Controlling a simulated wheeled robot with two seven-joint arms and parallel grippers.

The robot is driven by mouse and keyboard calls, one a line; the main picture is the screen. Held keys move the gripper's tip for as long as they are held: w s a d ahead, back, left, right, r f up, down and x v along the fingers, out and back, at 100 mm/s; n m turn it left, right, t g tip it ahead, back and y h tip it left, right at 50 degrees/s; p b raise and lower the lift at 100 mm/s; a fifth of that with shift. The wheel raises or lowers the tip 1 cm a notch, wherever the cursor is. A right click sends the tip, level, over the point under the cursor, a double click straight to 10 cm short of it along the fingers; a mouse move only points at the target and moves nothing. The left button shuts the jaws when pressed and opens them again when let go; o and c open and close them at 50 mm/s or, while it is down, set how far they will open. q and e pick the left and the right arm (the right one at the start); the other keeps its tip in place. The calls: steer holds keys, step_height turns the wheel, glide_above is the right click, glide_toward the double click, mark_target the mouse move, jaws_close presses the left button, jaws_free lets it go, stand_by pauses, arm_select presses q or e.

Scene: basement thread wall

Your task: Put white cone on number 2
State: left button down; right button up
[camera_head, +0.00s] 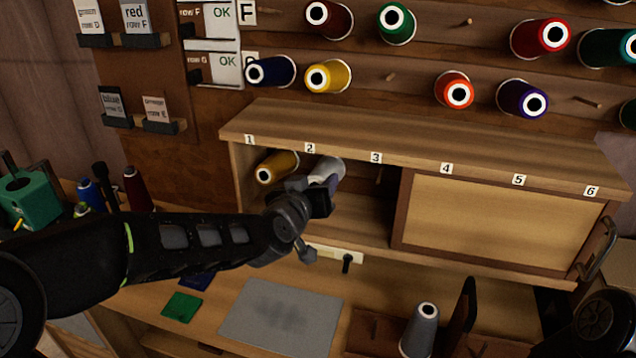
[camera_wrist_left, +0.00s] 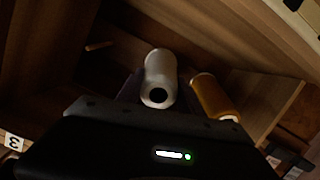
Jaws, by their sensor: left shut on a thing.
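The white cone (camera_head: 327,169) is inside the open cabinet compartment, under the number 2 label (camera_head: 310,148). My left gripper (camera_head: 318,190) is shut on the white cone, reaching into the compartment from the front. In the left wrist view the white cone (camera_wrist_left: 158,80) lies between the fingers with its dark end hole facing the camera. The fingertips are mostly hidden by the cone and the gripper body. Whether the cone sits on a peg cannot be seen.
A gold cone (camera_head: 277,166) sits close beside the white one, under number 1; it also shows in the left wrist view (camera_wrist_left: 212,97). A bare peg (camera_head: 380,174) is under number 3. A sliding panel (camera_head: 490,225) closes the cabinet's right part. A grey cone (camera_head: 420,330) stands on the bench.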

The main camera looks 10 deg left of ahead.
arm_select(q)
steer(key=shift+f, duration=0.15)
steer(key=c, duration=0.7)
jaws_free()
steer(key=shift+s, duration=0.1)
steer(key=shift+p+v, duration=0.4)
steer(key=shift+v, duration=3.45)
